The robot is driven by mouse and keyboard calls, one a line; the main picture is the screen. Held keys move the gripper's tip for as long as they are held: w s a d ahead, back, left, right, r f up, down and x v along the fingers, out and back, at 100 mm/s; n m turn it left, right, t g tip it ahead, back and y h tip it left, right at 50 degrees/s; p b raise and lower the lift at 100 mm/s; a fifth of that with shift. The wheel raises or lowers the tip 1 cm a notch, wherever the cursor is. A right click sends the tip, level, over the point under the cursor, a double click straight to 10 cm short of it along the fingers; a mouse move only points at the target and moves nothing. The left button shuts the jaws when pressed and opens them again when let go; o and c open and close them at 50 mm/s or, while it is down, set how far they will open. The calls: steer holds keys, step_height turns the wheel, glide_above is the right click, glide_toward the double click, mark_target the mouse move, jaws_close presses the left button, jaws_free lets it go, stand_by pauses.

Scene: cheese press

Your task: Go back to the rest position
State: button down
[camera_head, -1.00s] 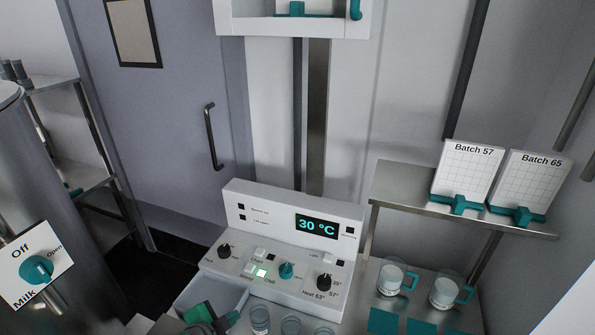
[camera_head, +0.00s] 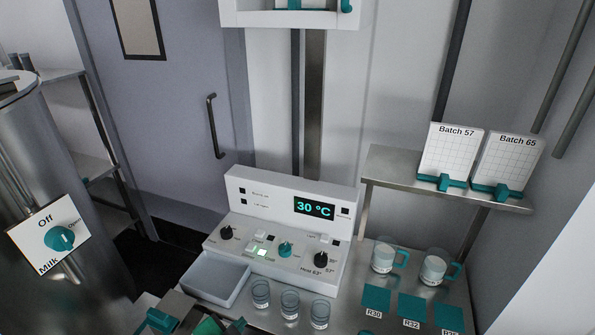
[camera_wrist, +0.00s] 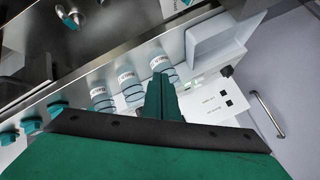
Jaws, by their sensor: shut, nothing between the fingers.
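My gripper (camera_wrist: 161,82) shows in the wrist view as teal fingers closed together with nothing between them. It points toward the white control panel (camera_wrist: 212,92) and the row of clear jars. In the head view, the control panel (camera_head: 283,235) reads 30 °C, and one of its buttons glows green. Teal and dark parts show at the bottom edge of the head view. I cannot tell there which of them belong to my gripper.
Clear jars (camera_head: 290,302) stand in front of the panel, beside an empty-looking grey tray (camera_head: 213,279). Two mugs (camera_head: 384,256) stand at right below a shelf (camera_head: 400,178) with batch cards. A steel milk tank (camera_head: 85,265) stands at left, and a door (camera_head: 175,110) is behind.

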steer(key=s+d+f+n+t+y, duration=0.1)
steer(key=s+d+f+n, duration=0.3)
steer(key=s, duration=0.4)
steer(key=s+d+f+n+t+y, duration=0.1)
steer(key=s+d+f+n+y, duration=0.15)
steer(key=s+d+f, duration=0.35)
steer(key=s+d+r+n+t+h, duration=0.1)
steer(key=s+d+r+t, duration=0.1)
steer(key=s+r, duration=0.3)
steer(key=s+d+r+n+t+h, duration=0.1)
steer(key=s+r, duration=0.5)
steer(key=s, duration=0.8)
steer(key=shift+d+n+t, duration=0.5)
steer(key=shift+d+n, duration=0.25)
steer(key=shift+d, duration=0.45)
